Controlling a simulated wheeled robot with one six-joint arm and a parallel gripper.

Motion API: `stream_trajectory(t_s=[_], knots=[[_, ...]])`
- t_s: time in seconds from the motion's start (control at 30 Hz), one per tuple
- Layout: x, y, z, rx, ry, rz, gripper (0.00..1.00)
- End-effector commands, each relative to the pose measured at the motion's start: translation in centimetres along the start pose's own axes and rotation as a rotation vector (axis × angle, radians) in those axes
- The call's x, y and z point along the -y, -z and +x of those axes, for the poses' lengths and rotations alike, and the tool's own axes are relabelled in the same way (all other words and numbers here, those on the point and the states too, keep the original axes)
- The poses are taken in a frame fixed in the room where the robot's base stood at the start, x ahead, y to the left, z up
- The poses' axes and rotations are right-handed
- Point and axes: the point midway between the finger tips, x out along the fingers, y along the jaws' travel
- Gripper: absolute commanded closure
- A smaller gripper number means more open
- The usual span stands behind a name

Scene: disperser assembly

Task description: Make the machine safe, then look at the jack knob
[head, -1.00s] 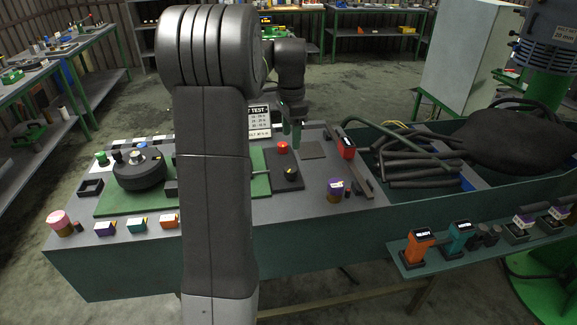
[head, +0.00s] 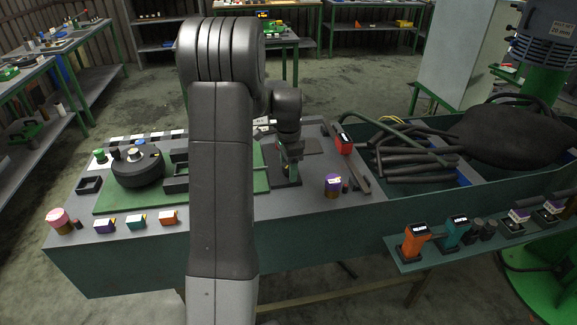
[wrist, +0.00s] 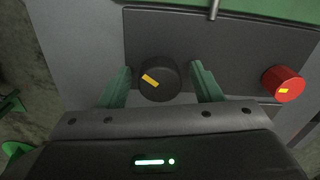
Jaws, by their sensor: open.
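In the wrist view a round black knob (wrist: 171,79) with a yellow mark stands on a dark panel (wrist: 225,45). My gripper (wrist: 161,67) is open, with one green finger on each side of the knob; I cannot tell whether they touch it. A red knob or button (wrist: 284,84) with a yellow mark sits on the same panel to the right, outside the fingers. In the head view my gripper (head: 286,168) is low over the dark panel at the right end of the green plate, hiding the knob and the red button. I cannot tell which part is the jack knob.
On the bench a black round unit (head: 137,168) stands left of my arm. A purple-and-brown cylinder (head: 333,186) and a red-topped device (head: 344,145) stand right of my gripper. A bin of dark hoses (head: 408,165) lies further right. Orange (head: 416,243) and teal handheld devices stand on the front shelf.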

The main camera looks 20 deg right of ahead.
Motion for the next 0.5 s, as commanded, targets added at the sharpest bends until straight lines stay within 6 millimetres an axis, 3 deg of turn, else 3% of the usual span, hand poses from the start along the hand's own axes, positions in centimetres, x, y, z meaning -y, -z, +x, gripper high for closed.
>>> stream_trajectory(t_s=[0.07, 0.3, 0.5], knots=[[0.0, 0.0, -0.02, 0.0, 0.0, 0.0, 0.41], [0.0, 0.0, -0.05, 0.0, 0.0, 0.0, 0.86], [0.0, 0.0, -0.06, 0.0, 0.0, -0.008, 0.86]])
